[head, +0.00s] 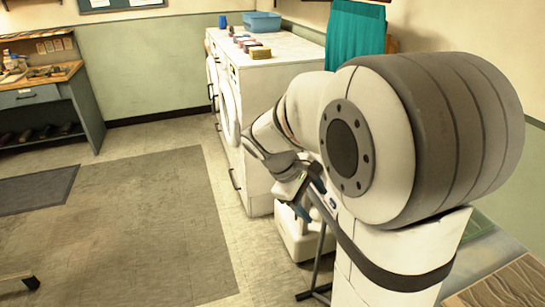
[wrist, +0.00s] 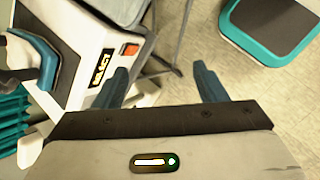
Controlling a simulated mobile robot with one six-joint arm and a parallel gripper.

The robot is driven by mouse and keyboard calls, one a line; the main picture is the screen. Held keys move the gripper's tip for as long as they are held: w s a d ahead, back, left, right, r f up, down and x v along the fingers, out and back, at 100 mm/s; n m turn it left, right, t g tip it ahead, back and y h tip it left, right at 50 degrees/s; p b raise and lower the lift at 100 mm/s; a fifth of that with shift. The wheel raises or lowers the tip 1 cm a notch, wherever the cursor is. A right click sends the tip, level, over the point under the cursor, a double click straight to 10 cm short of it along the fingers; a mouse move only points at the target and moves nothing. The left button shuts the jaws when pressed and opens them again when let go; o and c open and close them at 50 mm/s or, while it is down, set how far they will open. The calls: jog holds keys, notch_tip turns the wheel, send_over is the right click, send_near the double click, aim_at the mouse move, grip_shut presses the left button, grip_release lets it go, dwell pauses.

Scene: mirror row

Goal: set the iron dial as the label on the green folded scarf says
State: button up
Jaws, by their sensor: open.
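My gripper (wrist: 160,85) is open and empty in the wrist view, with its two dark blue fingers spread apart. Ahead and left of it is a white appliance (wrist: 75,30) with a black label (wrist: 101,68) reading something like "SELECT" and an orange-red switch (wrist: 131,50). A dark blue and black handle-like part (wrist: 40,55), perhaps of the iron, sits at the left edge. I cannot make out a dial. No green folded scarf with a readable label can be made out. In the head view my arm hides much of this area.
White washing machines (head: 285,48) stand against the back wall with a blue basin (head: 262,22) and several small boxes on top. A teal cloth (head: 355,35) hangs at right. A workbench (head: 40,95) is at left. A teal-edged grey box (wrist: 268,25) stands on the floor. The floor (head: 130,245) is open.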

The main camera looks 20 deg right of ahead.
jog(key=w+d+f+n+t+h+b, duration=0.1)
jog(key=w+f+n+h+b, duration=0.1)
jog(key=w+f+n+h, duration=0.45)
jog(key=w+d+f+n+h+b, duration=0.1)
jog(key=w+f+b, duration=0.15)
jog(key=w, duration=0.65)
jog(key=w+d+f+n+t+h+b, duration=0.1)
jog(key=w+f+n+h+b, duration=0.1)
jog(key=w+f+n+h, duration=0.35)
jog(key=w+d+m+y, duration=0.1)
jog(key=w+d, duration=0.2)
jog(key=d, duration=0.4)
jog(key=shift+d+m, duration=0.2)
jog(key=shift+m, duration=0.2)
